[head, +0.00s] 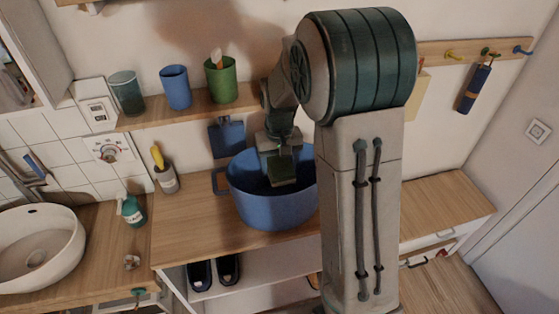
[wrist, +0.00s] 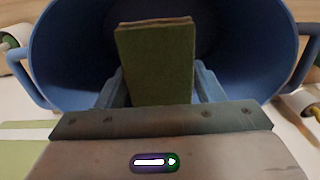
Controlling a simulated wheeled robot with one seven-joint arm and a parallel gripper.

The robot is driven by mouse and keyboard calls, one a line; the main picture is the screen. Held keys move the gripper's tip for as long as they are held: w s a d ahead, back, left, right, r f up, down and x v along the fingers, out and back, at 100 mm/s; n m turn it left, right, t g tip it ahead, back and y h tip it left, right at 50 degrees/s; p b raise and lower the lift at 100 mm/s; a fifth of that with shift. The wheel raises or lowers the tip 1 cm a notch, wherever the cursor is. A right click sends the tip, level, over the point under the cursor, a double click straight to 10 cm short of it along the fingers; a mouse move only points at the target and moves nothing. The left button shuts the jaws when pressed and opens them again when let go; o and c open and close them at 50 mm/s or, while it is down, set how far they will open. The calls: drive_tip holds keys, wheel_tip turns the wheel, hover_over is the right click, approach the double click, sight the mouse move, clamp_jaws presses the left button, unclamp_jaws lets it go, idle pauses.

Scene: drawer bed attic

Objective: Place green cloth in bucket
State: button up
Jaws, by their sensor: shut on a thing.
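The blue bucket (head: 270,207) stands on the wooden counter, with a handle at its left side. My gripper (head: 281,160) points down into the bucket's mouth. In the wrist view my gripper (wrist: 155,88) is shut on the green cloth (wrist: 155,62), a flat, folded-looking piece with a brown edge. The cloth is held over the bucket's opening, with the dark blue inside of the bucket (wrist: 75,50) around it. In the head view the cloth (head: 281,168) shows at the gripper's end. The bucket's right side is hidden behind my arm.
A wooden shelf (head: 190,107) above holds a glass, a blue cup (head: 176,86) and a green cup (head: 221,80). A grey bottle with a yellow top (head: 165,172), a green soap bottle (head: 132,211) and a white basin (head: 38,249) are to the left. Shoes sit below.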

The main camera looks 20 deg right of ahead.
sight(279, 163)
drive_tip(key=shift+f, duration=0.15)
drive_tip(key=o, duration=0.8)
wheel_tip(279, 163, up, 7)
drive_tip(key=p, duration=0.5)
idle(0.3)
